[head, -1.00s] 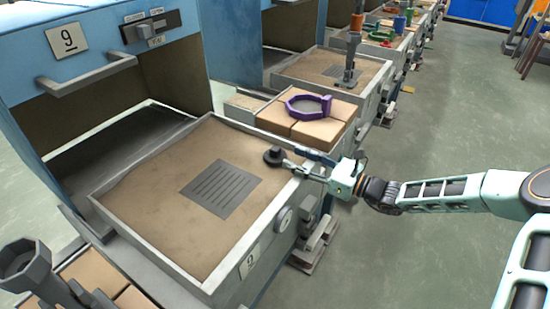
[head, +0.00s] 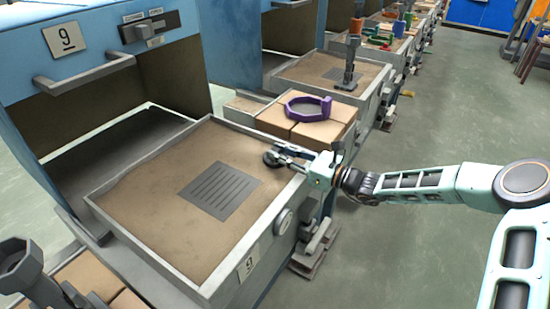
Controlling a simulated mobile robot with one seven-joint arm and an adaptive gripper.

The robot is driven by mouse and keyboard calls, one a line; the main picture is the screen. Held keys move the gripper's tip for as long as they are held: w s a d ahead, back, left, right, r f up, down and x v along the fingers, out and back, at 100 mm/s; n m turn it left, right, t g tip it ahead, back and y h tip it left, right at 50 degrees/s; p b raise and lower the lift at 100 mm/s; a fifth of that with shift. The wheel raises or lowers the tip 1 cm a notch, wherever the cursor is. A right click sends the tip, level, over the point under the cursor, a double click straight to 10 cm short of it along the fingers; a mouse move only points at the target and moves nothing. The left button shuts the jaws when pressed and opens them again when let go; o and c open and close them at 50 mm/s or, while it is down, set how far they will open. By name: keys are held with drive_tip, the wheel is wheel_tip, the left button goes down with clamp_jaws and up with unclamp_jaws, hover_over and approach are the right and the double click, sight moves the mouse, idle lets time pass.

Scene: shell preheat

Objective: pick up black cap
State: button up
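The black cap (head: 272,159) is a small dark round piece. It rests at the right back corner of the sand-coloured bed of the pulled-out tray (head: 150,252) of unit 9. My gripper (head: 286,157) reaches in from the right, low over the tray's right rim. Its two fingers appear spread, with their tips at the cap. The fingers partly cover the cap's upper part, and I cannot tell whether they touch it.
A dark slotted plate (head: 220,190) lies in the middle of the tray bed. A purple ring-shaped clamp (head: 307,108) sits on tan blocks (head: 325,130) behind the tray. A grey tool (head: 28,272) stands at the front left. The aisle floor (head: 440,120) on the right is clear.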

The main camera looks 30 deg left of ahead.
clamp_jaws()
